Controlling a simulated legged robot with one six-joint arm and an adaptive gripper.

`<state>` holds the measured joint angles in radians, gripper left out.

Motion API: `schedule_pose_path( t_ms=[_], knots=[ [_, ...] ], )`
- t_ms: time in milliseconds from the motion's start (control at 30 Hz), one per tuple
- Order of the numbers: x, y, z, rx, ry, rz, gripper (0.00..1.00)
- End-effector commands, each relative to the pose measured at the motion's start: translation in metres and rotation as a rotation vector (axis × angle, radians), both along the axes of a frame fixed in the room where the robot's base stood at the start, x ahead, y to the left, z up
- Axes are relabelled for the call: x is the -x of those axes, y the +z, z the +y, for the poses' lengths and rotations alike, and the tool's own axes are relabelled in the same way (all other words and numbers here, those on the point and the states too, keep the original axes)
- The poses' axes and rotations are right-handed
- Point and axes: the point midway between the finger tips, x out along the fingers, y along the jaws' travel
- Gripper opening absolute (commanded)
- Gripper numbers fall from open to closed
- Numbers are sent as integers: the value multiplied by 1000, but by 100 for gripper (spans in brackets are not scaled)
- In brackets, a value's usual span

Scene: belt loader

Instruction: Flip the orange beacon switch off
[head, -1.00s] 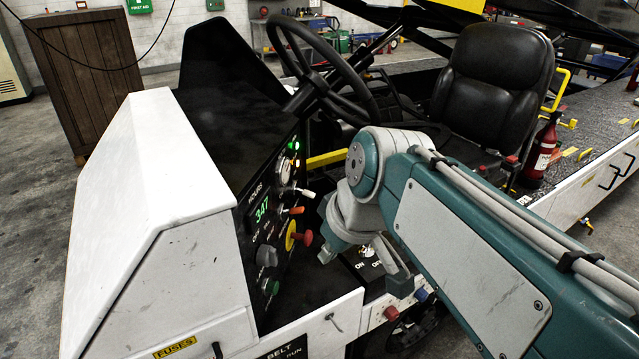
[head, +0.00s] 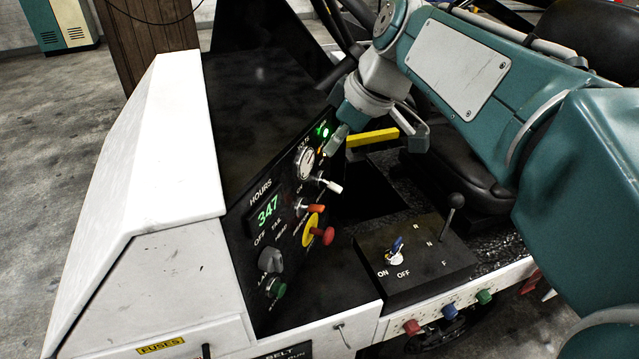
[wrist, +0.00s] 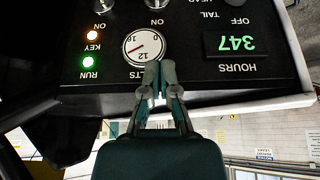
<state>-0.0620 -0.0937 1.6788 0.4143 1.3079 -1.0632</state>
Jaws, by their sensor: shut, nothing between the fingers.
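The orange switch lever (head: 316,208) sticks out of the black dash panel (head: 236,228), just above the red mushroom button with its yellow collar. Whether it is on or off I cannot tell. My gripper (head: 338,138) is up by the far end of the panel, beyond the orange lever and apart from it. In the wrist view my gripper (wrist: 160,72) has its fingertips together and empty, in front of the round volt gauge (wrist: 146,46). That view is upside down; two switch bases are cut off at its top edge, and no orange lever shows clearly.
A white-tipped lever (head: 330,185) stands beside the orange one. The red button (head: 323,236), grey knob (head: 271,259) and green button (head: 276,287) are close below. A key box (head: 410,262) with a black shift lever (head: 452,210) sits right. A yellow bar (head: 372,137) lies beyond.

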Motion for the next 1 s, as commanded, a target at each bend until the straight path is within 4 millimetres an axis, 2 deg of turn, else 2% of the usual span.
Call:
schedule_pose_path(
  t_ms=[167, 567, 800, 1000],
  knots=[
    [-4, -21, 7, -2, 1, 4, 0],
    [-21, -89, 39, 1, 0, 4, 0],
    [-16, -118, 29, -1, -2, 2, 0],
    [-16, -125, 26, 0, -2, 0, 0]
  ],
)
